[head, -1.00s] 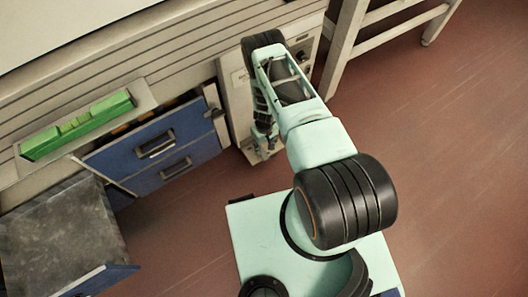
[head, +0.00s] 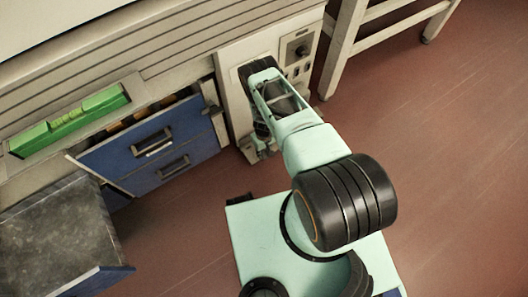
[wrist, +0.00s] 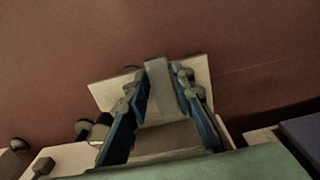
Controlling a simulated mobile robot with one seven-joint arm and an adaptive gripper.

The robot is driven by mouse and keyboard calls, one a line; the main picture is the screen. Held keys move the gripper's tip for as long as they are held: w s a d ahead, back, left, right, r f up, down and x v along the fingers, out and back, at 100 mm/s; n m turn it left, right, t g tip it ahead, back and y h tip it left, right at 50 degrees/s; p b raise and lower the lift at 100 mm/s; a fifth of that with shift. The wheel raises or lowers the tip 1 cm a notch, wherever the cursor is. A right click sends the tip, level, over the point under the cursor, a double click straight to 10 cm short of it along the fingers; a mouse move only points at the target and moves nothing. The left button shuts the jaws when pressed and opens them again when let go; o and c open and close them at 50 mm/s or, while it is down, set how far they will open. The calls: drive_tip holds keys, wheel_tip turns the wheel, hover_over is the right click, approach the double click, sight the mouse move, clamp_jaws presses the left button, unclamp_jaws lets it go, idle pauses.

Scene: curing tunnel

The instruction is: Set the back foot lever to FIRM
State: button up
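In the wrist view, my gripper (wrist: 160,78) has its two blue fingers on either side of a grey upright bar (wrist: 158,92), which looks like a lever. The fingertips appear very close to the bar's sides; I cannot tell if they press on it. Behind it is a pale plate (wrist: 104,92) near the floor. In the head view, my gripper (head: 257,149) is low at the foot of the beige machine's end panel (head: 228,92), largely hidden by my arm. No FIRM marking is readable, and I cannot tell the lever's setting.
A control panel with a dark knob (head: 301,50) is above right of my arm. Blue drawers (head: 150,150) and a green level-like tool (head: 70,122) are to the left. A pale stand (head: 345,45) is at the right. Open reddish floor (head: 450,180) lies right.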

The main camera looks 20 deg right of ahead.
clamp_jaws()
drive_tip(key=shift+s+a+f+b, duration=0.1)
drive_tip(key=shift+b, duration=0.2)
drive_tip(key=m+b, duration=0.1)
drive_tip(key=m, duration=0.1)
drive_tip(key=a+m+b, duration=0.1)
drive_tip(key=b, duration=0.1)
drive_tip(key=shift+a+f+m, duration=0.15)
drive_tip(key=shift+m, duration=0.25)
drive_tip(key=m+b, duration=0.1)
drive_tip(key=a+m+b, duration=0.1)
drive_tip(key=m+b, duration=0.1)
drive_tip(key=a+m+b, duration=0.1)
drive_tip(key=m+b, duration=0.1)
drive_tip(key=shift+w, duration=0.25)
drive_tip(key=m+b, duration=0.1)
drive_tip(key=m, duration=0.1)
drive_tip(key=w+a+m+b, duration=0.1)
drive_tip(key=m+b, duration=0.1)
drive_tip(key=shift+a+m, duration=0.15)
drive_tip(key=shift+m, duration=0.25)
drive_tip(key=shift+w+a+r+m+b, duration=0.2)
drive_tip(key=shift+w+m+b, duration=0.15)
drive_tip(key=shift+m, duration=0.75)
drive_tip(key=shift+w+a+r+m+b, duration=0.15)
drive_tip(key=shift+w+m+b, duration=0.15)
drive_tip(key=shift+m, duration=0.8)
drive_tip(key=shift+w+f, duration=0.1)
